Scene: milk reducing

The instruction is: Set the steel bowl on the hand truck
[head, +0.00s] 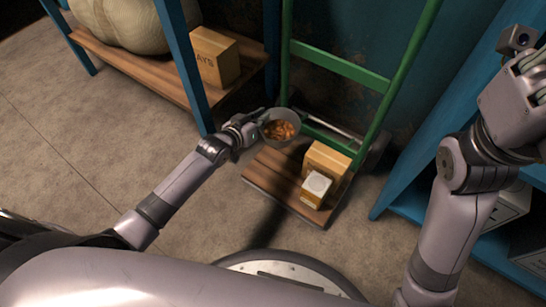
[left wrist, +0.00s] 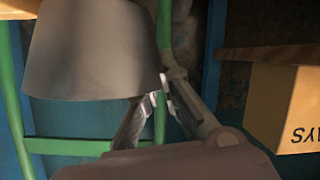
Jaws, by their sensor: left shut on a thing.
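The steel bowl (head: 283,114) holds orange-brown pieces. My left gripper (head: 262,119) is shut on its side, and the bowl hangs in the air over the back left part of the hand truck's wooden platform (head: 262,172). In the left wrist view the bowl's grey outer wall (left wrist: 95,50) fills the upper left, with the left fingertips (left wrist: 160,92) at its lower edge. The hand truck's green frame (head: 340,65) stands behind, and also shows in the left wrist view (left wrist: 12,90). My right gripper (head: 528,75) is at the far upper right, away from the bowl; its jaws are unclear.
A carton (head: 326,162) and a smaller white-topped box (head: 316,190) stand on the platform's right part. The platform's left and front-left are bare. A blue-posted shelf (head: 183,60) with a carton (head: 214,57) stands left; blue shelving (head: 405,180) stands right.

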